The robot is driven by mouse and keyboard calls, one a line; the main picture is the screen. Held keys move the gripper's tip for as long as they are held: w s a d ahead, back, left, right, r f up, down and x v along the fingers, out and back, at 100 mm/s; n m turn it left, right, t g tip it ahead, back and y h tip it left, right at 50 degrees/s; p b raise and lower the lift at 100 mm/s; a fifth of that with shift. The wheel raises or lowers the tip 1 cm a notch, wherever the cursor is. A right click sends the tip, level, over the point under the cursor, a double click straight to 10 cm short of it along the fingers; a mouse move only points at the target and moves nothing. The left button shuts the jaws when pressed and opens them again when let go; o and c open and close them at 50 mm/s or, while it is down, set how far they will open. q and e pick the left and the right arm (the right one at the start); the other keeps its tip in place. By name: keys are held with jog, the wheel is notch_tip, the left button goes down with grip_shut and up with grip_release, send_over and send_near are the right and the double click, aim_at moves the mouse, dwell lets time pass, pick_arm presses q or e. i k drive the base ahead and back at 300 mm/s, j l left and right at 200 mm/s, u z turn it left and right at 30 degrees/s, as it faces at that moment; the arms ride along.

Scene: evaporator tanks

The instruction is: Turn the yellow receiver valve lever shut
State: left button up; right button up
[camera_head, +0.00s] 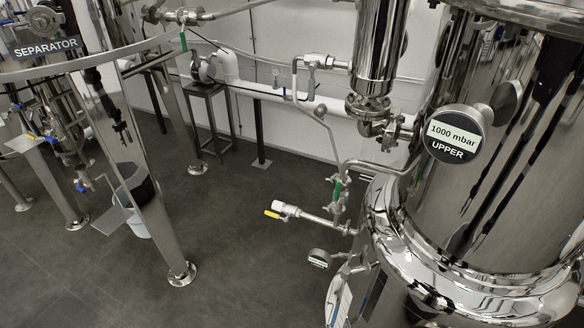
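The yellow valve lever (272,214) is small and sits low in the middle of the head view, at the left end of a horizontal steel pipe (320,219). A white fitting (285,208) is right beside it. The pipe runs right to a vertical line with a green handle (338,189), close to the big polished tank (490,180). I cannot tell from the lever's angle whether the valve is open or shut. Neither of my grippers is in view.
The tank fills the right side, with a round "1000 mbar UPPER" gauge (455,135). A smaller gauge (319,258) hangs below the pipe. At left are a "SEPARATOR" sign (46,47), steel legs (150,195) and a bucket (136,190). Dark floor (225,260) lies clear left of the lever.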

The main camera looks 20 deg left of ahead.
aim_at(286, 220)
jog(key=i+u, duration=0.2)
jog(key=u, duration=0.15)
jog(key=i+u, duration=0.2)
jog(key=u, duration=0.2)
